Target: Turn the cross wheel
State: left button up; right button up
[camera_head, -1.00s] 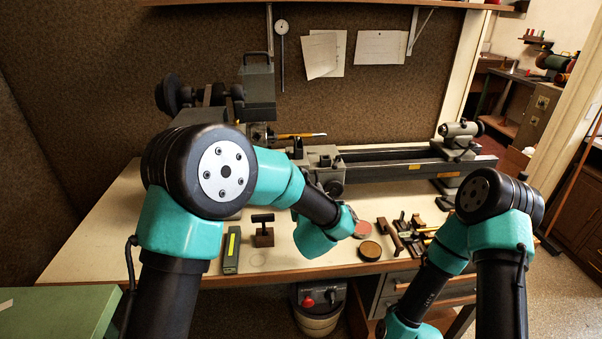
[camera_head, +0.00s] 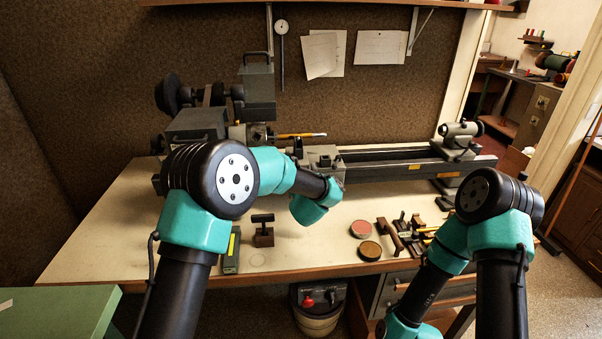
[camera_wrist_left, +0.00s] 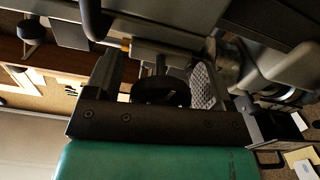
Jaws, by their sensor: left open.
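The lathe (camera_head: 385,165) stands along the back of the bench, with its carriage (camera_head: 322,158) left of the middle. My left arm reaches to the front of the carriage, and its wrist hides the gripper in the head view. In the left wrist view, my left gripper (camera_wrist_left: 175,82) is open. A dark round part (camera_wrist_left: 160,92), possibly the cross wheel, shows between its fingers. I cannot tell whether the fingers touch it. My right arm hangs low at the right, and its gripper is out of view.
Two round tins (camera_head: 370,251) sit near the bench's front edge, beside several small tools (camera_head: 395,235). A dark block with a T-shaped top (camera_head: 263,230) stands left of my left wrist. The lathe's tailstock (camera_head: 460,140) is at the right. The bench's left part is clear.

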pick_arm(q)
jog(key=shift+c, duration=0.2)
jog(key=c, duration=0.9)
jog(key=shift+m, duration=0.4)
jog(key=shift+m, duration=7.6)
